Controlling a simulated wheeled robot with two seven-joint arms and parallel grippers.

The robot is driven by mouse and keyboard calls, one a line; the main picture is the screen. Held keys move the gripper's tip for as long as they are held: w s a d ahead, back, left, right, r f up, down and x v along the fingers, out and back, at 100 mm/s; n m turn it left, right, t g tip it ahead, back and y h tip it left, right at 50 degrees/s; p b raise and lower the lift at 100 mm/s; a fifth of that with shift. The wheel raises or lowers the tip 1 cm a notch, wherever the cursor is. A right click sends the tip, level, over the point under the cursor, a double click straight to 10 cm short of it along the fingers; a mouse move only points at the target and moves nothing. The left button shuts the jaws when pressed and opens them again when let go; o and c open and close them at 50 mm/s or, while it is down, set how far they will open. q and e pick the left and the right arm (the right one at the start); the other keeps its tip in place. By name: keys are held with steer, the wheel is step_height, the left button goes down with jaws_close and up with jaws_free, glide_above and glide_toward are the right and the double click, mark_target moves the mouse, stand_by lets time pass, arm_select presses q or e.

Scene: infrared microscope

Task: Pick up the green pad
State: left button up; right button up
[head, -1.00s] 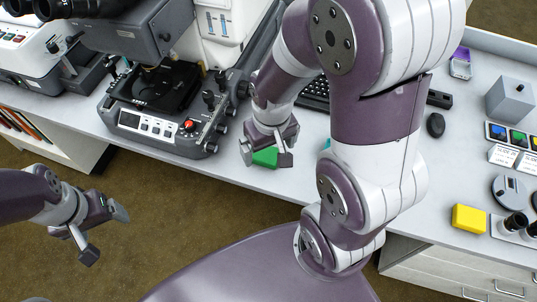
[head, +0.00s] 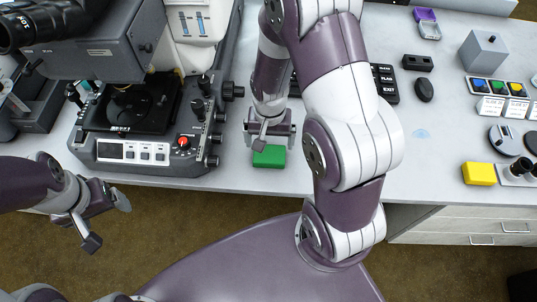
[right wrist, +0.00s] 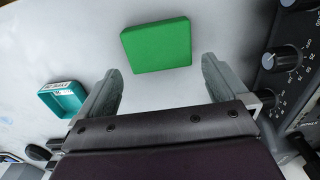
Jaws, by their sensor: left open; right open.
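The green pad (head: 269,156) lies flat on the light grey bench near its front edge, to the right of the microscope base. It also shows in the right wrist view (right wrist: 157,45), ahead of the fingertips and in the gap between them. My right gripper (head: 270,143) is open and empty, just behind the pad in the head view; in the right wrist view its two fingers (right wrist: 162,78) are spread, with the pad beyond them. My left gripper (head: 108,222) is open and empty, over the floor in front of the bench.
The microscope base (head: 150,130) with knobs stands close to the left of the pad. A teal tray (right wrist: 64,98) lies on the bench near my right gripper.

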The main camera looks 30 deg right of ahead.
mark_target(269, 153)
steer(key=f, duration=0.3)
steer(key=s+f, duration=0.1)
steer(key=shift+s+a+f, duration=0.1)
steer(key=shift+a+f, duration=0.1)
steer(key=shift+a, duration=0.05)
steer(key=shift+f, duration=0.3)
steer(key=shift+r, duration=0.1)
steer(key=c, duration=0.7)
steer(key=shift+c, duration=0.3)
step_height(269, 153, up, 4)
steer(key=shift+r, duration=0.25)
steer(key=s+d+r, duration=0.4)
steer(key=s+d, duration=0.1)
steer(key=s+d+r+p, duration=0.1)
steer(key=s+d+r, duration=0.1)
steer(key=s+d, duration=0.1)
steer(key=shift+d+r, duration=0.15)
steer(key=shift+r, duration=0.1)
steer(key=shift+c, duration=0.7)
